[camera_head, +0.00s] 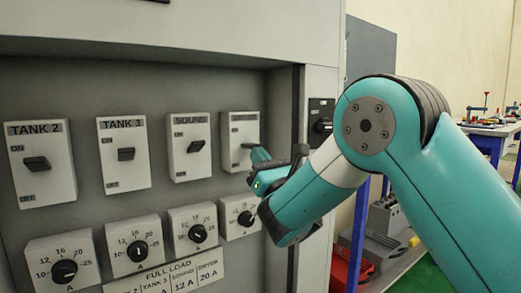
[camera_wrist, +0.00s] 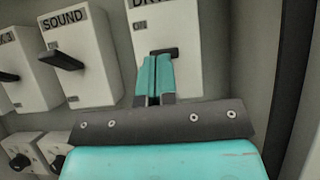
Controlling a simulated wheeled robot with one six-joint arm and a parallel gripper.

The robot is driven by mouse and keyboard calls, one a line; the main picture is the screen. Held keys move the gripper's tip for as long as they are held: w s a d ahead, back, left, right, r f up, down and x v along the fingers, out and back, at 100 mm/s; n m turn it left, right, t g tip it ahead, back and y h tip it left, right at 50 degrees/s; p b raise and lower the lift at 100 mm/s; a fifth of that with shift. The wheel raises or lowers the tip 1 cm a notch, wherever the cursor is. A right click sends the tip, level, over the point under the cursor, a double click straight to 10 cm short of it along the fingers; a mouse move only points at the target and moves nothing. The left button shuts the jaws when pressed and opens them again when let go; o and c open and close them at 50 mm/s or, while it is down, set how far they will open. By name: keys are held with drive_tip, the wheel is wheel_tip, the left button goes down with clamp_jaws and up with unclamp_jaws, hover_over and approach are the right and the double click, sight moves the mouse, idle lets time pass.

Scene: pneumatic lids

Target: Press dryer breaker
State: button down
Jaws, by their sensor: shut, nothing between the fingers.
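The dryer breaker (camera_head: 240,128) is the rightmost white switch box in the upper row of the grey panel. Its label is partly cut off in the wrist view, where the box (camera_wrist: 185,105) fills the top middle. Its dark lever (camera_wrist: 172,53) shows just beyond my fingertips. My gripper (camera_head: 255,150) is shut and empty, with its teal fingers (camera_wrist: 155,72) side by side in front of the lever. I cannot tell whether the fingertips touch it. In the head view my gripper hides part of the box.
The SOUND breaker (camera_head: 189,147) stands close to the left, its lever (camera_wrist: 62,60) sticking out. TANK 3 (camera_head: 124,154) and TANK 2 (camera_head: 41,163) are farther left. Several dials (camera_head: 238,215) sit below. The panel's side wall (camera_wrist: 280,90) rises close on the right.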

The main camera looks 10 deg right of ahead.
wheel_tip(320, 180, up, 3)
drive_tip(key=g+p, duration=0.1)
drive_tip(key=p, duration=0.5)
drive_tip(key=g+h+p, duration=0.1)
drive_tip(key=p, duration=0.6)
drive_tip(key=shift+s+f+g, duration=0.15)
drive_tip(key=shift+f+g, duration=0.05)
drive_tip(key=shift+g, duration=0.2)
drive_tip(key=shift+r, duration=0.1)
drive_tip(key=s+d+f+b, duration=0.4)
drive_tip(key=s+f+b, duration=0.3)
drive_tip(key=b, duration=0.9)
drive_tip(key=shift+s+d+f, duration=0.15)
drive_tip(key=shift+s, duration=1.4)
